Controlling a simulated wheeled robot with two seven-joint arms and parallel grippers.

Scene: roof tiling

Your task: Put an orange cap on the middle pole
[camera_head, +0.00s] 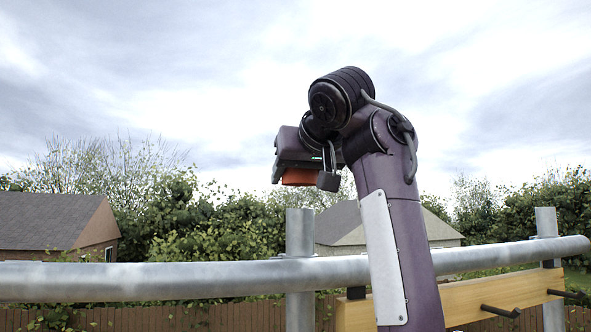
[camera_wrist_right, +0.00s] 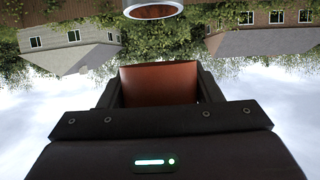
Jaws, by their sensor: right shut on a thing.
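My right gripper (camera_head: 297,176) is shut on an orange cap (camera_head: 299,177) and holds it above the middle pole (camera_head: 299,229), with a clear gap between cap and pole top. In the right wrist view, the cap (camera_wrist_right: 158,84) sits between the two dark fingers of the gripper (camera_wrist_right: 158,92). A round grey pole end (camera_wrist_right: 153,10) with a reddish-brown inside shows at the top edge of that view, apart from the cap. My left gripper is not in view.
A thick grey horizontal rail (camera_head: 180,277) crosses in front of the middle pole. Another pole (camera_head: 546,222) stands at the right, bare on top. Open air surrounds the gripper; houses and hedges are far behind.

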